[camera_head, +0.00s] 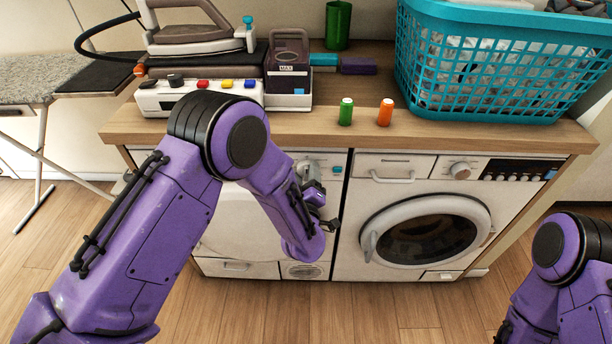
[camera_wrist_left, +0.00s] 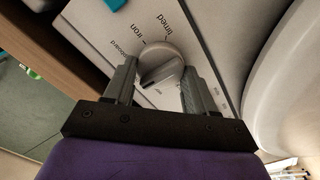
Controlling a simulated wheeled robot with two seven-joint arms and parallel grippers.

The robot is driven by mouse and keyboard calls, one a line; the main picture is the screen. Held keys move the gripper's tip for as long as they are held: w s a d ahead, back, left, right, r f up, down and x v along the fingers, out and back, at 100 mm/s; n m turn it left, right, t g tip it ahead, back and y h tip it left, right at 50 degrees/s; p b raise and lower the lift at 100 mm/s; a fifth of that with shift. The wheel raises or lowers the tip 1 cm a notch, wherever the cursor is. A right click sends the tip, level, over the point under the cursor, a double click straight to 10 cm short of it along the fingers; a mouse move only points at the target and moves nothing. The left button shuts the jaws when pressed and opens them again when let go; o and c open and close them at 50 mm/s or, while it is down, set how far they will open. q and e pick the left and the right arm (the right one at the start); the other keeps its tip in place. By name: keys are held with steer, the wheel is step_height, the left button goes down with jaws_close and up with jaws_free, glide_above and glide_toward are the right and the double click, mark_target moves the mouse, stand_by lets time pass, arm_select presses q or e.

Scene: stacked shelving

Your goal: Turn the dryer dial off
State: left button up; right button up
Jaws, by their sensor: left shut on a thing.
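The dryer (camera_head: 225,225) is the white machine on the left under the wooden counter, with its door partly hidden by my left arm. In the left wrist view its dial (camera_wrist_left: 161,57) is a round grey knob with a raised grip bar. The words "timed", "iron" and "cupboard" are printed around it. My left gripper (camera_wrist_left: 160,84) is shut on the dial, with one finger on each side. In the head view the gripper (camera_head: 318,198) is at the dryer's upper right front, and my arm covers much of the panel. My right gripper is out of view.
A washer (camera_head: 350,240) with a round glass door stands right of the dryer. An ironing board (camera_head: 50,85) stands left.

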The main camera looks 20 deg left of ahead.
arm_select(q)
steer(key=shift+s+f, duration=0.1)
steer(key=o, duration=1)
steer(key=shift+o, duration=0.2)
steer(key=v, duration=1)
steer(key=shift+s+b, duration=0.25)
steer(key=shift+b, duration=0.15)
steer(key=shift+d, duration=0.15)
steer(key=s+a+f+m+g+h+p, duration=0.1)
steer(key=s+a+f+m+g+h, duration=0.15)
steer(key=s+a+f+g, duration=0.35)
steer(key=s+a+f+m+g+h, duration=0.1)
steer(key=s+f+m+g, duration=0.2)
steer(key=f, duration=0.5)
steer(key=s+a+f+g+y, duration=0.1)
steer(key=s+a+f+g, duration=0.1)
steer(key=s, duration=0.7)
steer(key=s+a+f+g+y+p, duration=0.1)
steer(key=s+a+f+g, duration=0.2)
steer(key=s+a, duration=0.4)
steer(key=shift+s+f, duration=0.85)
steer(key=shift+s, duration=0.05)
